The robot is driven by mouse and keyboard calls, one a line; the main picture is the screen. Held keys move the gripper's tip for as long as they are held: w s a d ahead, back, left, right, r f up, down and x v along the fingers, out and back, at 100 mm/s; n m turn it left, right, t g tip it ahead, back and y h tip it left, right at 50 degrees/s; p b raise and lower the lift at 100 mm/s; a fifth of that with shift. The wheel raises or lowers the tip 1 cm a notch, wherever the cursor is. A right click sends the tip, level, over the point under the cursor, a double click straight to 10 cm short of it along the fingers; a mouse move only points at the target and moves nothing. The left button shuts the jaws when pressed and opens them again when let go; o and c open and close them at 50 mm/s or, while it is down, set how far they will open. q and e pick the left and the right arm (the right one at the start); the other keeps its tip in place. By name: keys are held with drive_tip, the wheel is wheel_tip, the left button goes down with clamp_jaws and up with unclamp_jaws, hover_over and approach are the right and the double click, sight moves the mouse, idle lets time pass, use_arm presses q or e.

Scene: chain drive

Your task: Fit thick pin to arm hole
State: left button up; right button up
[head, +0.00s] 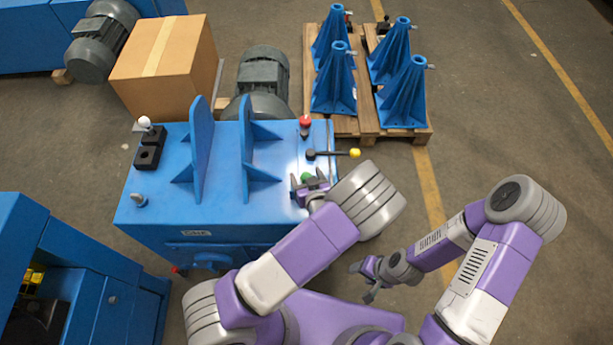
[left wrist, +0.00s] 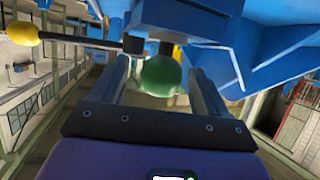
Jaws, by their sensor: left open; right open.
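A green ball knob (head: 307,177) shows at the right front of the blue machine's top (head: 225,210). My left gripper (head: 310,187) is open around it. In the left wrist view the green knob (left wrist: 160,76) sits between the two spread fingers, with gaps on both sides. A black lever arm (head: 330,153) with a yellow ball end (head: 355,153) lies just beyond; it also shows in the left wrist view (left wrist: 85,39). I cannot tell which part is the thick pin, and no arm hole is clearly visible. My right gripper (head: 370,276) is open and empty, away from the machine.
Two blue upright plates (head: 202,150) stand on the machine. A red knob (head: 305,121) is at its back right. A black block (head: 150,147) with a white knob (head: 144,122) is at the left, near a grey cone (head: 139,201). Blue stands (head: 333,85) occupy pallets behind.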

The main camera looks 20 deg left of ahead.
use_arm(q)
drive_tip(key=p+v, duration=0.1)
drive_tip(key=v, duration=0.6)
drive_tip(key=shift+s+r+p, duration=0.15)
drive_tip(key=shift+s+p, duration=0.1)
drive_tip(key=shift+p, duration=0.15)
drive_tip(key=shift+d, duration=0.15)
